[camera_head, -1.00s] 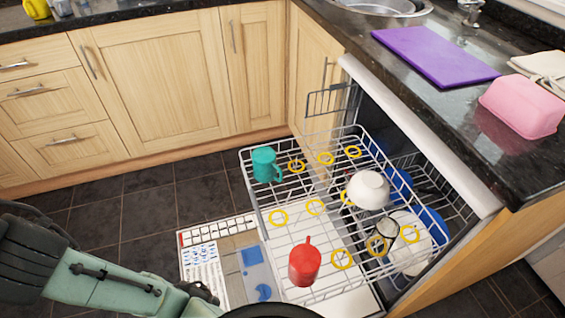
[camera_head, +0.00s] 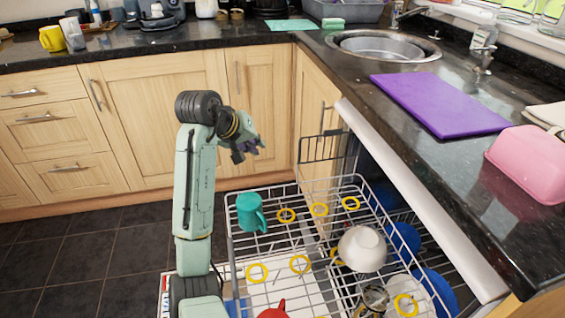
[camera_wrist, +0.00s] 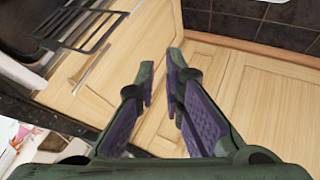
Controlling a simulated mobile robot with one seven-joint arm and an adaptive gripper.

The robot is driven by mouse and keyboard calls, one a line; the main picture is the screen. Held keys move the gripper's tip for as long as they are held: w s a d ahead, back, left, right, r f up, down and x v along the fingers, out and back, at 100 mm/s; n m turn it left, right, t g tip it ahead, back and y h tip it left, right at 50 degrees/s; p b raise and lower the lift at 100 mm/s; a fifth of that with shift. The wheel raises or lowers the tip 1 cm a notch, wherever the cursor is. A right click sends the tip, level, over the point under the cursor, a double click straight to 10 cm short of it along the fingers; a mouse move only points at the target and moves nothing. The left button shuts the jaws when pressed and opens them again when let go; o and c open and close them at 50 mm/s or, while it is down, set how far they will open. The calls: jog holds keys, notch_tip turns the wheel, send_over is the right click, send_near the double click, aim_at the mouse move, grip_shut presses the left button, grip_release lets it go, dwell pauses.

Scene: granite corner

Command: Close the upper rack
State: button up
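The upper rack (camera_head: 300,183) is a white wire rack pulled out of the dishwasher, in the middle to lower right of the head view. It holds a teal mug (camera_head: 250,211), a white bowl (camera_head: 362,249), a red mug (camera_head: 273,313) cut off by the bottom edge, and a glass (camera_head: 374,300). My gripper (camera_head: 252,147) is raised above and behind the rack's far left corner, in front of the cabinets, touching nothing. In the wrist view its two fingers (camera_wrist: 160,68) are a little apart with nothing between them.
The lower rack with blue plates (camera_head: 438,290) shows beneath. Cabinets (camera_head: 165,125) stand behind my arm. Dark floor is clear at left.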

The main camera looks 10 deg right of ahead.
aim_at(337, 157)
jog(key=shift+s+d+f+g, duration=0.3)
jog(key=shift+d+f+g, duration=0.05)
jog(key=shift+f, duration=0.2)
jog(key=shift+s+d+f+g, duration=0.3)
jog(key=shift+f+g, duration=0.05)
jog(key=shift+f, duration=0.2)
grip_shut()
jog(key=w+d+f+p, duration=0.1)
jog(key=w+d+f, duration=0.2)
jog(key=d+f, duration=0.4)
jog(key=shift+w+d+f, duration=0.25)
jog(key=shift+w+d, duration=0.1)
jog(key=shift+d, duration=0.35)
jog(key=shift+p, duration=0.3)
jog(key=d+p, duration=0.5)
jog(key=d, duration=1)
jog(key=shift+a, duration=0.1)
